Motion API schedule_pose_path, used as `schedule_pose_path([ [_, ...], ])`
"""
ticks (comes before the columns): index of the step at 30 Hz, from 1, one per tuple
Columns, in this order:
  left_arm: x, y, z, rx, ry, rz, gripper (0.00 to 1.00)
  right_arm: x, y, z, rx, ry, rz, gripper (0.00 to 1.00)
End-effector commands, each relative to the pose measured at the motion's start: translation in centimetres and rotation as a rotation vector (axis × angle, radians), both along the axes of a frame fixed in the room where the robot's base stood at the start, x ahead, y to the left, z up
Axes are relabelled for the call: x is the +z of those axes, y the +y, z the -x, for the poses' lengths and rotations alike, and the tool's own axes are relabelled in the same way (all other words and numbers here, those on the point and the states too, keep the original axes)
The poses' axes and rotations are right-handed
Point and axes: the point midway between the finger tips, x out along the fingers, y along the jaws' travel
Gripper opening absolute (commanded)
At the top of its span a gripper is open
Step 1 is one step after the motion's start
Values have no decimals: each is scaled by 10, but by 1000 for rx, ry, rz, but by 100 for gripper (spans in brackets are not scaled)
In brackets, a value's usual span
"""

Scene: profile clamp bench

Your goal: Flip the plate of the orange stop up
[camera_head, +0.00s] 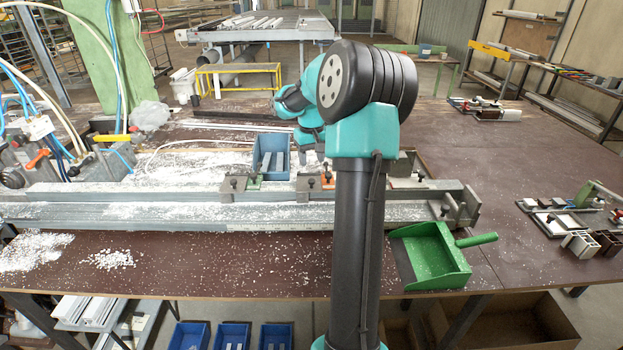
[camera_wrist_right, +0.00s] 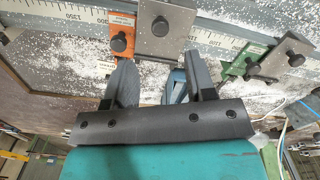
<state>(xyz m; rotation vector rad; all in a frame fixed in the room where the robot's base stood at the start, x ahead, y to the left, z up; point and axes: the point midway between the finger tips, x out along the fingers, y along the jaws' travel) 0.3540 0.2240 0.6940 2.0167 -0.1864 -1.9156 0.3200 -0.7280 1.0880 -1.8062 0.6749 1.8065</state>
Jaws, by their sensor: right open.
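The orange stop (camera_head: 328,180) sits on the long metal rail, partly behind my right arm. Its grey plate (camera_head: 308,187) is beside the orange body, on the left. In the right wrist view the orange body (camera_wrist_right: 122,36) and its plate (camera_wrist_right: 166,28) each carry a dark knob, and the plate lies across the scale strip. I cannot tell its exact tilt. My right gripper (camera_wrist_right: 158,76) is open and empty, its fingertips apart from the plate. In the head view it is mostly hidden behind my arm. My left gripper is not in view.
The green stop (camera_head: 253,182) stands left along the rail (camera_head: 150,213). A blue bin (camera_head: 259,157) stands behind the rail. White chips (camera_head: 108,259) litter the bench. A green dustpan (camera_head: 436,255) lies at the front right.

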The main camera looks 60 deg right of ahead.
Motion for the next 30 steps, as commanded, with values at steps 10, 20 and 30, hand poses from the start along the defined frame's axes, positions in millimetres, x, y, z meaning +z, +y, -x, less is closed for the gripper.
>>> schedule_pose_path([
  [10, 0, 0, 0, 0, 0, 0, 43, -59, 0, 0, 0, 2, -3, 50],
  [20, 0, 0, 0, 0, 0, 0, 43, -79, 0, 0, 1, -1, -1, 50],
  [30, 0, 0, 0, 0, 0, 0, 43, -79, 0, 0, 0, -1, -1, 37],
])
